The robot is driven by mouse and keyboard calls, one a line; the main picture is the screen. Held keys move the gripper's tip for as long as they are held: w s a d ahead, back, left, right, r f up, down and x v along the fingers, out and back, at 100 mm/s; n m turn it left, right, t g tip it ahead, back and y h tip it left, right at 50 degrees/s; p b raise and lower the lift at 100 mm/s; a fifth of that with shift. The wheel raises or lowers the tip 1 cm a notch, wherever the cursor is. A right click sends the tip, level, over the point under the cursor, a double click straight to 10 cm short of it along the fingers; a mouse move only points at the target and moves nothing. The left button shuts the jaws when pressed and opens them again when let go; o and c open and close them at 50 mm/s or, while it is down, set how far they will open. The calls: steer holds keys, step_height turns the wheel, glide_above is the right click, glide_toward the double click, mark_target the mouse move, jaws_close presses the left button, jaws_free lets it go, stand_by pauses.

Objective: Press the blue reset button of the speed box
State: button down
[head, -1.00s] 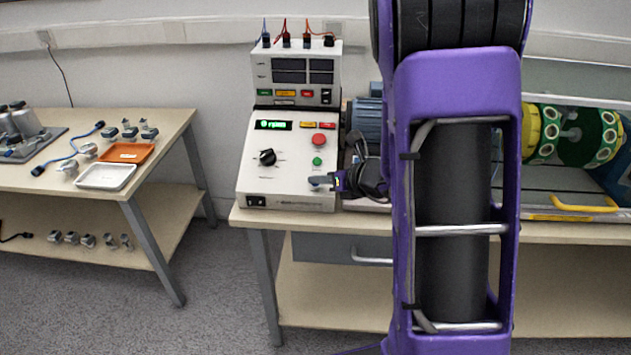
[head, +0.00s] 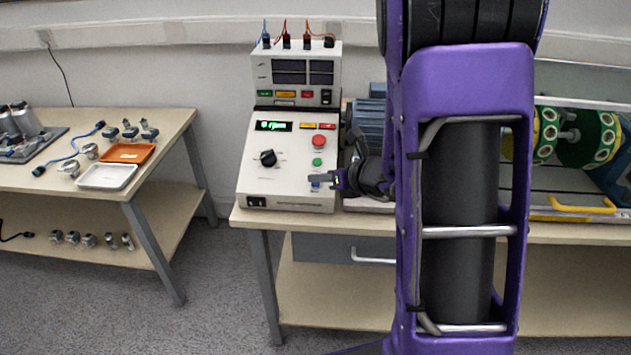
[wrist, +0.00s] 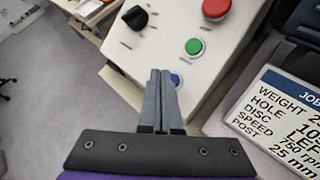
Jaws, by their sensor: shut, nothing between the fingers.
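The speed box (head: 252,165) is a white sloped console on the bench, with a green display that appears to read 0 rpm. Its blue reset button (head: 315,185) is at the lower right of the panel, partly hidden by my gripper (head: 313,178) in the head view. In the wrist view the blue button (wrist: 177,79) shows just right of the closed fingertips of my gripper (wrist: 161,73), partly covered by them. The fingers are together and empty. They are over the panel close to the button; I cannot tell whether they touch it.
On the panel are a black knob (head: 268,158), a green button (head: 317,162) and a red button (head: 319,141). A job card (wrist: 275,110) lies to the right in the wrist view. A side table (head: 160,125) with trays stands left.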

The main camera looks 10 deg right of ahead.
steer(key=r+p, duration=0.1)
steer(key=s+r+p, duration=0.1)
steer(key=r, duration=0.1)
steer(key=s+r+p, duration=0.1)
steer(key=shift+a+r, duration=0.3)
steer(key=shift+a, duration=0.05)
stand_by(0.8)
